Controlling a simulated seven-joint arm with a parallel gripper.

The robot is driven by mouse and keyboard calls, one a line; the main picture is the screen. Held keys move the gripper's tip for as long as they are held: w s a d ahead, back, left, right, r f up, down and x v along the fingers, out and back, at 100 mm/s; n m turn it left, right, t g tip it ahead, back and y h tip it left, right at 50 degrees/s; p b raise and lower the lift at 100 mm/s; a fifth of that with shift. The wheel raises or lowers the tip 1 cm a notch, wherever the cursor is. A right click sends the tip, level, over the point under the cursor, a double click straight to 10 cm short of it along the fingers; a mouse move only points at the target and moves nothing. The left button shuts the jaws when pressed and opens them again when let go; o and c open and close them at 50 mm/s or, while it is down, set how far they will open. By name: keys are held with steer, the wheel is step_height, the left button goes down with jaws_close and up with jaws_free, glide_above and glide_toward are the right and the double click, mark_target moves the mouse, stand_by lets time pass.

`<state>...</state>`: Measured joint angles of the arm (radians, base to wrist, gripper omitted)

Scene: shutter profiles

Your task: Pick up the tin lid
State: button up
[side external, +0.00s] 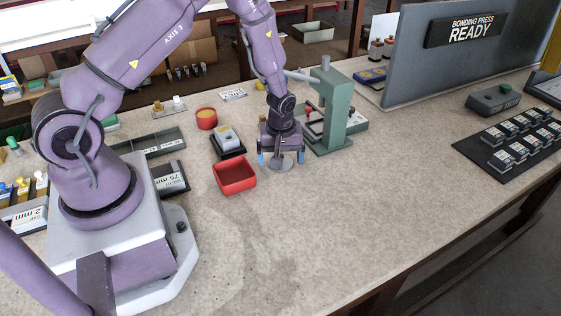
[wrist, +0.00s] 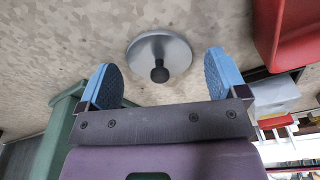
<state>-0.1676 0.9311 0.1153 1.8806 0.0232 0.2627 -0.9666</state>
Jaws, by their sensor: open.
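The tin lid (wrist: 158,50) is a round grey metal disc with a dark knob at its centre, lying on the bench top. In the side external view the lid (side external: 281,165) shows beneath my gripper, partly hidden by it. My gripper (side external: 276,160) points down over the lid, with its blue-padded fingers apart. In the wrist view my gripper (wrist: 164,82) is open, one finger to each side of the knob's line, with nothing between the pads. The knob lies just ahead of the finger line there.
A red square tray (side external: 235,178) stands close to the left of my gripper. A green press (side external: 330,110) stands close on the right. A round red tub (side external: 207,118) and a small device on a black base (side external: 228,141) are behind. The bench front is clear.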

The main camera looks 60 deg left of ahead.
steer(key=shift+f, duration=0.1)
steer(key=shift+c, duration=0.2)
steer(key=c, duration=0.8)
